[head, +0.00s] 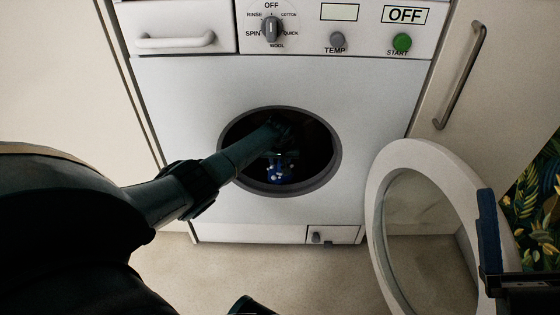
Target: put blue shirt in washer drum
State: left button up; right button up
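The white washer (180,90) stands in front of me with its round drum opening (331,172) uncovered. My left arm comes in from the left and reaches through the opening. My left gripper (281,152) is inside the dark drum. The blue shirt (280,174), with light spots, shows inside the drum just below the gripper, touching or very near it. The dark hides the fingertips, so I cannot tell whether they grip it. What seems to be part of my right gripper (488,232) shows at the right edge beside the door; its finger spacing is unclear.
The round washer door (385,166) stands swung open to the right, with see-through glass. A drawer handle (175,43), a dial (271,28) and a green start button (402,43) are above. Pale cupboards (490,90) flank the washer. Bare floor (270,270) lies in front.

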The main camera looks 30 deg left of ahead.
pick_arm(q)
jog(key=shift+p+v, duration=1)
jog(key=shift+v, duration=0.1)
jog(key=s+d+p, duration=0.5)
jog(key=s+d, duration=0.1)
jog(key=s, duration=0.4)
jog(key=shift+f, duration=0.3)
pick_arm(e)
jog(key=shift+s+a+f+m+g+h, duration=0.15)
jog(key=shift+f+m+g+h, duration=0.25)
jog(key=shift+f+m+h, duration=1.6)
jog(key=shift+s+a+f+m+g+h, duration=0.15)
jog(key=shift+f+m+g+h, duration=0.25)
jog(key=shift+f+m+h, duration=1.55)
jog(key=shift+w, duration=0.15)
